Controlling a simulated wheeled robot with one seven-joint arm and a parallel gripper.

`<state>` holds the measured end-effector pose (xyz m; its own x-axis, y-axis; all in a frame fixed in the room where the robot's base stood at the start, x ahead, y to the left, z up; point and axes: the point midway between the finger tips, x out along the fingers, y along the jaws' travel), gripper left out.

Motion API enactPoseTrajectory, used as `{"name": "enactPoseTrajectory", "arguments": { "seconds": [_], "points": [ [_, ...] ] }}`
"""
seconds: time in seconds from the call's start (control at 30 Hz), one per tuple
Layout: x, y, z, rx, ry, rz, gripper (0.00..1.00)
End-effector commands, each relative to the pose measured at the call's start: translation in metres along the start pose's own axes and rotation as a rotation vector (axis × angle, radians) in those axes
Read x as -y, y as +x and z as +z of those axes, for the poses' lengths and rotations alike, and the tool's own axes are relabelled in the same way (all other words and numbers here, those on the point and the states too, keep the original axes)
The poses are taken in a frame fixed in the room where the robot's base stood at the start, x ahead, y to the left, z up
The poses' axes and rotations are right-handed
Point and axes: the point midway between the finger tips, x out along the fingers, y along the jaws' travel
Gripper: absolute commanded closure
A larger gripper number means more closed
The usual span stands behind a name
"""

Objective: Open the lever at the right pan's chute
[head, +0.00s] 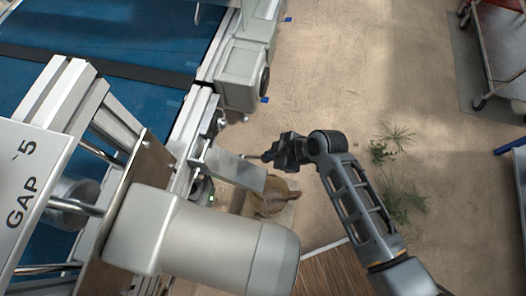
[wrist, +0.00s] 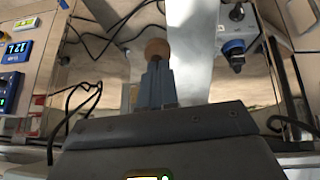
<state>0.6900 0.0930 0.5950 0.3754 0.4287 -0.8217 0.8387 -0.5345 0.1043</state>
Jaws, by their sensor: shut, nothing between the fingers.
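My gripper (wrist: 157,72) is shut and empty, its blue-grey fingers pointing away from the wrist camera. A round brown knob (wrist: 157,48), likely the lever's end, appears right at the fingertips; I cannot tell whether they touch. In the head view my gripper (head: 268,155) reaches left, just above the outer end of a silver sloping chute (head: 236,170). A thin rod (head: 249,156) shows by its tip. The lever's pivot is not clear in either view. I cannot tell from these views which pan the chute belongs to.
A tan rounded container (head: 270,200) stands below the chute. A large grey cylindrical housing (head: 205,240) is close at the lower left. The blue conveyor (head: 150,40) lies left. In the wrist view, dark cables and displays (wrist: 16,48) are at left.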

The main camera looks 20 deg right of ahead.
Motion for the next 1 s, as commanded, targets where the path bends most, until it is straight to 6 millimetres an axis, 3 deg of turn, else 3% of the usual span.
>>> {"name": "enactPoseTrajectory", "arguments": {
  "seconds": [0.03, 0.43, 1.0],
  "points": [
    [0.003, 0.010, 0.013, -0.036, 0.006, 0.003, 1.00],
    [0.006, 0.025, 0.049, -0.336, 0.026, 0.024, 1.00],
    [0.008, 0.037, 0.068, -0.332, 0.024, 0.022, 1.00]
  ]
}}
